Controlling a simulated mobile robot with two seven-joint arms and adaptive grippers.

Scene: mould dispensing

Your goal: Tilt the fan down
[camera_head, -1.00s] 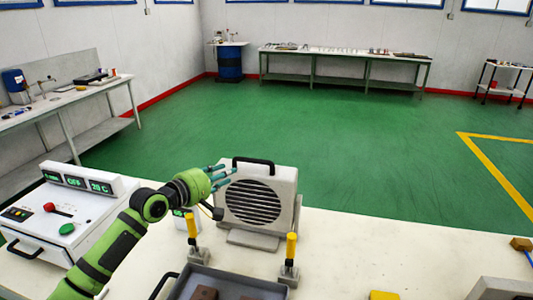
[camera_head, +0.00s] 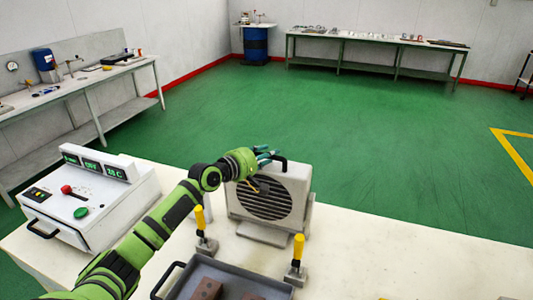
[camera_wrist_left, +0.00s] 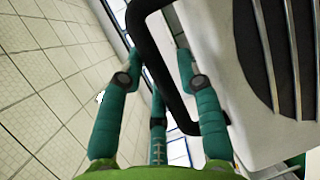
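The fan (camera_head: 298,193) is a pale grey box with a dark round slatted grille and a black handle (camera_head: 285,166) on top. It stands on a low foot on the white table. My green left gripper (camera_head: 267,155) is at the top left of the fan, by the handle. In the left wrist view its teal fingers (camera_wrist_left: 158,60) are spread apart, with the black handle (camera_wrist_left: 165,88) running between them and the fan's pale housing (camera_wrist_left: 232,108) to the right. I cannot tell whether a finger touches the handle. My right gripper is not in view.
A white control box (camera_head: 90,200) with displays, a red knob and a green button stands left. The table (camera_head: 400,255) right of the fan is mostly clear.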

